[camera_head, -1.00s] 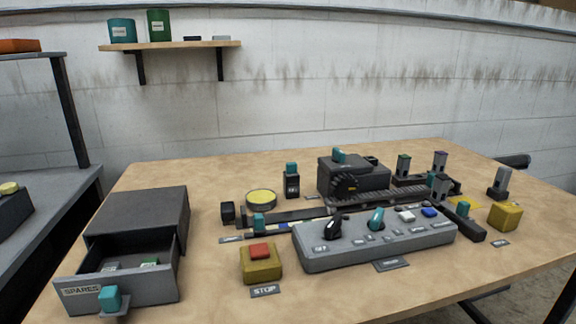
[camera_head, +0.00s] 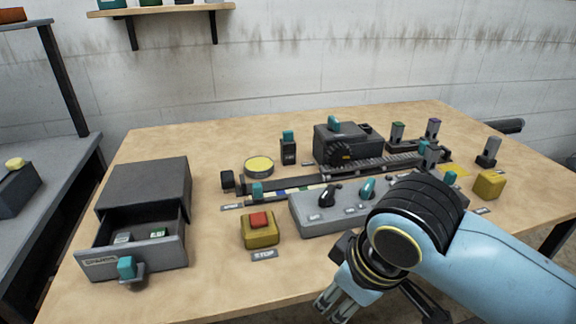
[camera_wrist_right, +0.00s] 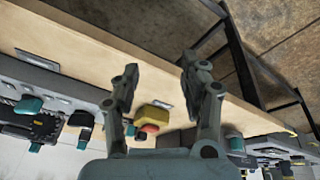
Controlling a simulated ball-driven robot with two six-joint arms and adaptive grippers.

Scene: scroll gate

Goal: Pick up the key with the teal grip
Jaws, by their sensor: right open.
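A small black block with a teal top (camera_head: 288,146) stands upright behind the control panel, left of the dark machine; it may be the key with the teal grip, but I cannot tell for sure. Other teal parts are a grip on the machine (camera_head: 333,122), a knob on the panel (camera_head: 367,188) and a slider tab (camera_head: 257,189). My right gripper (camera_head: 336,303) is open and empty at the table's front edge, well in front of these. The wrist view shows its two spread fingers (camera_wrist_right: 160,78) with nothing between them. My left gripper is not in view.
A yellow box with a red button (camera_head: 260,228) stands at the front, left of the grey control panel (camera_head: 312,222). An open drawer (camera_head: 130,262) with a teal handle is at the left. My right forearm hides the panel's right part. Bare tabletop lies at the back left.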

